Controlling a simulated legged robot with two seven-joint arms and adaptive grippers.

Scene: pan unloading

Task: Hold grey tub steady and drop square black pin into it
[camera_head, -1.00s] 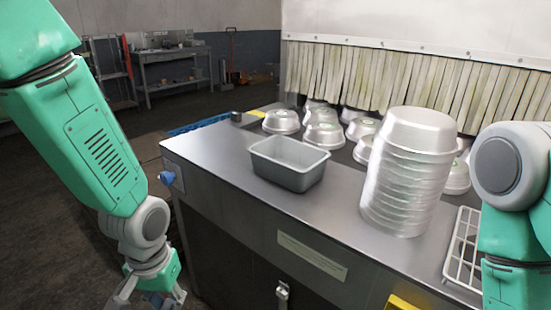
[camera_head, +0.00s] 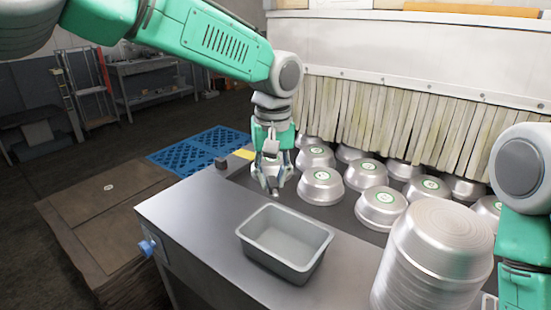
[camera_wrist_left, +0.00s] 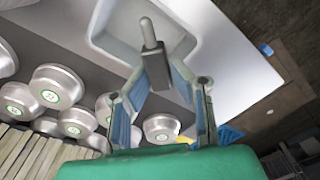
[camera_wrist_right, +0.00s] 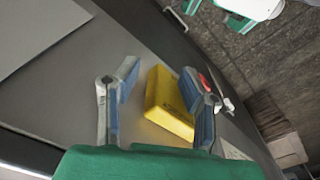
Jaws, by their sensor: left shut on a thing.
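The grey tub (camera_head: 285,238) stands upright on the metal counter in the head view and looks empty. Its pale rim and inside also fill the top of the left wrist view (camera_wrist_left: 110,28). My left gripper (camera_head: 271,180) is just behind the tub, above the counter. In the left wrist view it is shut on the square black pin (camera_wrist_left: 156,68), a dark block with a lighter grey peg. The peg appears against the tub in that view. My right gripper (camera_wrist_right: 158,88) is open in the right wrist view, its fingers apart on either side of a yellow block (camera_wrist_right: 170,103).
A tall stack of metal pans (camera_head: 435,262) stands right of the tub. Several upturned pans (camera_head: 322,186) lie behind it, before a strip curtain (camera_head: 400,112). Counter left of the tub is clear.

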